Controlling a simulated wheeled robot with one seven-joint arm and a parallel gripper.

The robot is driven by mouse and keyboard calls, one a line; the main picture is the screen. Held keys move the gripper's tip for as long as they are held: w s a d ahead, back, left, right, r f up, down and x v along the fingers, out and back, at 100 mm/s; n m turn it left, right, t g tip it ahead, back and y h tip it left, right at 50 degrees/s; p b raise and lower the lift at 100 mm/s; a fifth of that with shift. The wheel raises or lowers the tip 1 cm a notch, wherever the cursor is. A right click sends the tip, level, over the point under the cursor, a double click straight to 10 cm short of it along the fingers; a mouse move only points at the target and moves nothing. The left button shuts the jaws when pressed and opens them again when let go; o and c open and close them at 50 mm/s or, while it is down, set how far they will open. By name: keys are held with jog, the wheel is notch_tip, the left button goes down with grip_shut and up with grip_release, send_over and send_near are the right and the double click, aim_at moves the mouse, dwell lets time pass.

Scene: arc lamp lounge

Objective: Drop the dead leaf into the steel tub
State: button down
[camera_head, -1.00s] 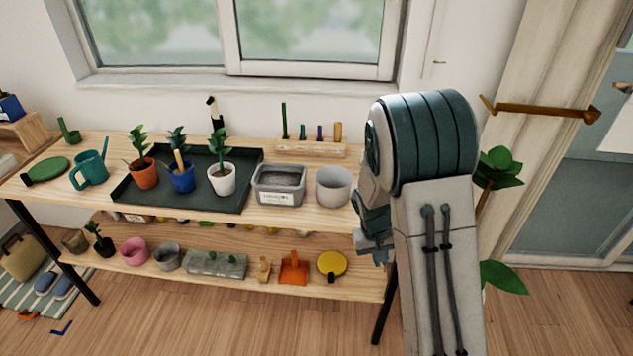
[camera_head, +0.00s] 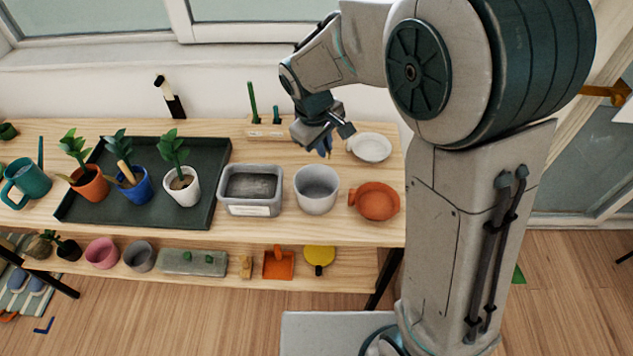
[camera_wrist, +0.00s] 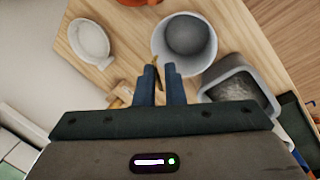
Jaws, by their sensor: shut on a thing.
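My gripper (camera_head: 324,146) is over the back of the table, behind the round grey tub (camera_head: 317,189), and points down. In the wrist view my gripper (camera_wrist: 160,72) has its two blue fingers close together. A small thin brown thing, which looks like the dead leaf (camera_wrist: 156,62), shows at the fingertips; most of it is hidden. The round grey tub (camera_wrist: 184,40) looks empty inside and lies just beyond the fingertips. In the head view the leaf cannot be made out.
A labelled rectangular grey container (camera_head: 251,205) stands left of the tub. An orange pot (camera_head: 375,201) stands right of it and a white dish (camera_head: 371,147) lies behind that pot. A dark tray (camera_head: 215,195) holds three potted plants. A wooden tool rack (camera_head: 262,130) stands at the back.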

notch_tip(320, 180, down, 6)
jog(key=b, duration=0.3)
jog(key=shift+s+a+r+b, duration=0.1)
jog(key=shift+s+b, duration=0.05)
jog(key=shift+b, duration=0.25)
jog(key=c, duration=1.4)
grip_release()
jog(key=shift+c, duration=0.2)
jog(key=v, duration=1.4)
